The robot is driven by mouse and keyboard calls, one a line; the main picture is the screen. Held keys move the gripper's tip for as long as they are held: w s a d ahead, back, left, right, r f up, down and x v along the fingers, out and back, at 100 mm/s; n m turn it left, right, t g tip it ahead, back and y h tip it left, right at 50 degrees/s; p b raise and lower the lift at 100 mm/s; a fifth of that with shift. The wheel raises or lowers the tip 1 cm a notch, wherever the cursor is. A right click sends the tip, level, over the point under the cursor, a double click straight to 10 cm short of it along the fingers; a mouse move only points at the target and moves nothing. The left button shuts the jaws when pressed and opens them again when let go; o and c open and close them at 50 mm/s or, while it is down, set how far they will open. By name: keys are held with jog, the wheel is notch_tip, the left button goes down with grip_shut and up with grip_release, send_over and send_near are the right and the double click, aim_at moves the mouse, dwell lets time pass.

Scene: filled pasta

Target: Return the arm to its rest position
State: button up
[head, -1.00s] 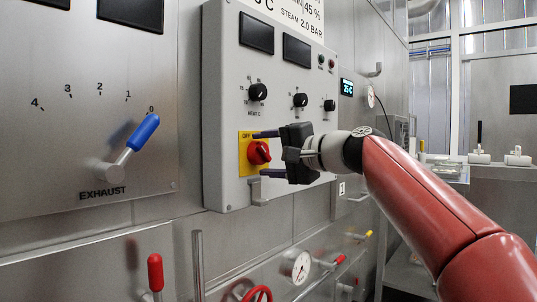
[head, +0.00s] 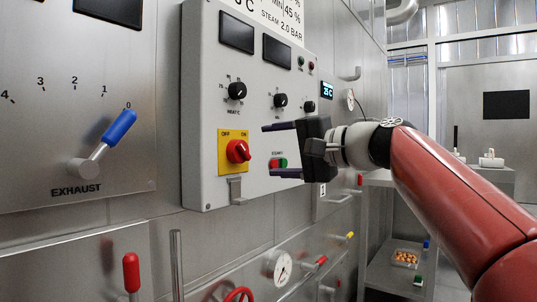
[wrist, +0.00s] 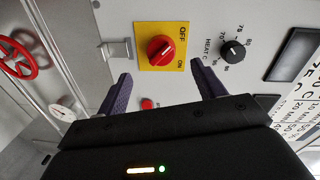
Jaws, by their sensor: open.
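My gripper (head: 284,151) is open and empty in front of the grey control panel (head: 205,100). Its two fingers point at the panel and stand apart from the red rotary switch (head: 238,151) on its yellow plate. In the wrist view the switch (wrist: 161,50) shows ahead, between and beyond the fingertips of my gripper (wrist: 163,82). My red arm (head: 450,190) reaches in from the lower right of the head view. Nothing is between the fingers.
The blue exhaust lever (head: 120,127) is on the left panel by 0. Below are a red-handled lever (head: 131,272), a red handwheel (head: 239,294) and a gauge (head: 279,267). A shelf with a tray of small orange pieces (head: 405,257) stands at right.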

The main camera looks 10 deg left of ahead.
dwell(0.3)
jog(key=s+d+f+h+p, duration=0.1)
jog(key=s+d+f+h, duration=0.3)
jog(key=f, duration=0.5)
jog(key=s+d+f+h+p, duration=0.1)
jog(key=s+d+f+h, duration=0.4)
jog(key=s+d+f, duration=0.2)
jog(key=s+d+f+h+p, duration=0.2)
jog(key=s+d+f+h, duration=0.2)
jog(key=d+f, duration=0.5)
notch_tip(320, 180, down, 4)
jog(key=shift+s+d+r+n, duration=0.15)
jog(key=shift+s+n, duration=0.25)
jog(key=shift+s, duration=0.6)
jog(key=s+d+f+h, duration=0.1)
jog(key=s+d+f, duration=0.1)
jog(key=f, duration=0.1)
jog(key=s+d+f+h, duration=0.1)
jog(key=s+d+f, duration=0.1)
jog(key=s+f, duration=0.1)
jog(key=s+d+f+n+h+p, duration=0.1)
jog(key=s+d+f, duration=0.1)
jog(key=f, duration=0.1)
jog(key=shift+s+d+f+g, duration=0.2)
jog(key=shift+s+g, duration=0.1)
jog(key=shift+g, duration=0.1)
jog(key=shift+c, duration=0.3)
